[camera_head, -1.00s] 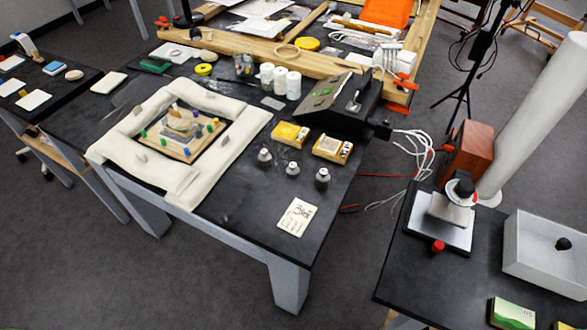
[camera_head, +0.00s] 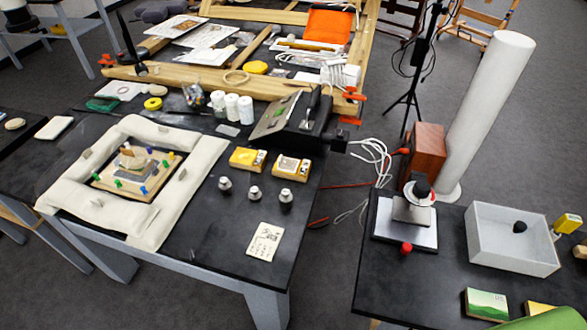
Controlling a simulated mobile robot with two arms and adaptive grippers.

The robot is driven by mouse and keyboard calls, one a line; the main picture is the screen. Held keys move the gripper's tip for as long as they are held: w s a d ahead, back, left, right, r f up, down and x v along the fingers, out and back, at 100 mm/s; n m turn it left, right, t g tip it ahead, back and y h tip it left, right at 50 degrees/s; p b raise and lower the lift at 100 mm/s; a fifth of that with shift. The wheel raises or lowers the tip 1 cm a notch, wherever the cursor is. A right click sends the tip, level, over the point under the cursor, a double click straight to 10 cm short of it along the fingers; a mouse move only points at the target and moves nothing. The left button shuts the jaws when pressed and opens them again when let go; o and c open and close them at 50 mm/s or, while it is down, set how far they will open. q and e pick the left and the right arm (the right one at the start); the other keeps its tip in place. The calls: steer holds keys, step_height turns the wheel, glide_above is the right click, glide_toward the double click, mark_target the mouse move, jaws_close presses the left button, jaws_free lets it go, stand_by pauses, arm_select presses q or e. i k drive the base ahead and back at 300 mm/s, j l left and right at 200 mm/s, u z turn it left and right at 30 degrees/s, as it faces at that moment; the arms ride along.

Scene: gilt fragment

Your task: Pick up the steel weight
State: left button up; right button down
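Three small silvery pieces with knobbed tops stand in a row on the black table; they look like steel weights. The left steel weight (camera_head: 225,184), the middle one (camera_head: 254,193) and the right one (camera_head: 286,197) stand upright and apart. On the right-hand table, a grey metal block (camera_head: 411,211) with a dark round knob sits on a silvery plate (camera_head: 392,231); I cannot tell whether it also counts as a weight. Neither of my grippers is in view.
Two small yellow boxes (camera_head: 247,158) (camera_head: 292,166) and a black sloped device (camera_head: 289,118) stand behind the weights. A written card (camera_head: 265,241) lies in front. A padded cream frame (camera_head: 190,189) is to the left. A grey open box (camera_head: 512,261) is at right.

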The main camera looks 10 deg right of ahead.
mark_target(255, 194)
steer(key=j+z, duration=0.7)
steer(key=j, duration=0.15)
steer(key=k+j+z, duration=0.15)
steer(key=j+z, duration=0.2)
steer(key=k+j+z, duration=0.15)
steer(key=j+z, duration=0.2)
steer(key=j, duration=0.1)
